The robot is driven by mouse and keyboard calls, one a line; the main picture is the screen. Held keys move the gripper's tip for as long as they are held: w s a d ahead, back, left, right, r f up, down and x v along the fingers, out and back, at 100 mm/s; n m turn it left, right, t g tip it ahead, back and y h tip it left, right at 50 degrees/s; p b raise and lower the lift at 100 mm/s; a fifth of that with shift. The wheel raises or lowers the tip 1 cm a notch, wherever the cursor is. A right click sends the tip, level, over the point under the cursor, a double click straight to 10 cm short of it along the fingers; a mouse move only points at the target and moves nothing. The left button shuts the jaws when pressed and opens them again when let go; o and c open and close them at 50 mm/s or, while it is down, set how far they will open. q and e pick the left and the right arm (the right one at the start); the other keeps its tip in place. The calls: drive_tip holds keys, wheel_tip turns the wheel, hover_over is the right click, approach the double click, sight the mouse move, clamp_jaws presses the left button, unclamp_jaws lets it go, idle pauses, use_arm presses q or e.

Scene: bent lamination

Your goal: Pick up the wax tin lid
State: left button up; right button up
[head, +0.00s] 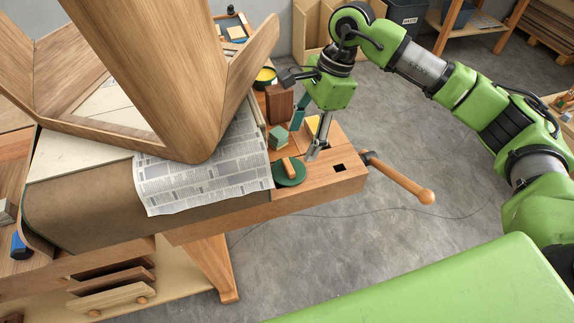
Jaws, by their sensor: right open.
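A dark green round lid (291,181), which looks like the wax tin lid, lies flat near the front corner of the wooden bench top. A small wooden block or handle (289,168) sits across it; I cannot tell whether it is fixed on. An open tin with yellow contents (265,76) stands farther back. My right gripper (317,150) is open and points down, just behind and right of the lid, apart from it. Its fingers are partly overlapped by nearby things. My left gripper is not in view.
A large bent wood piece (180,70) fills the left over a newspaper sheet (205,165). A vise handle (400,180) sticks out to the right.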

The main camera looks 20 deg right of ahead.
sight(289, 165)
drive_tip(key=x, duration=0.3)
drive_tip(key=shift+w+a+f+p, duration=0.15)
drive_tip(key=shift+a+f+p, duration=0.1)
drive_tip(key=shift+f+p, duration=0.1)
drive_tip(key=shift+f, duration=0.2)
drive_tip(key=shift+p+x, duration=0.9)
drive_tip(key=shift+x, duration=0.05)
drive_tip(key=shift+p+x, duration=0.3)
drive_tip(key=shift+x, duration=0.9)
drive_tip(key=shift+a+f, duration=0.25)
drive_tip(key=shift+w+f, duration=0.1)
drive_tip(key=shift+c, duration=1.1)
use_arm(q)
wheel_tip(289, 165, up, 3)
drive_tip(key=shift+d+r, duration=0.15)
use_arm(e)
drive_tip(key=c, duration=0.9)
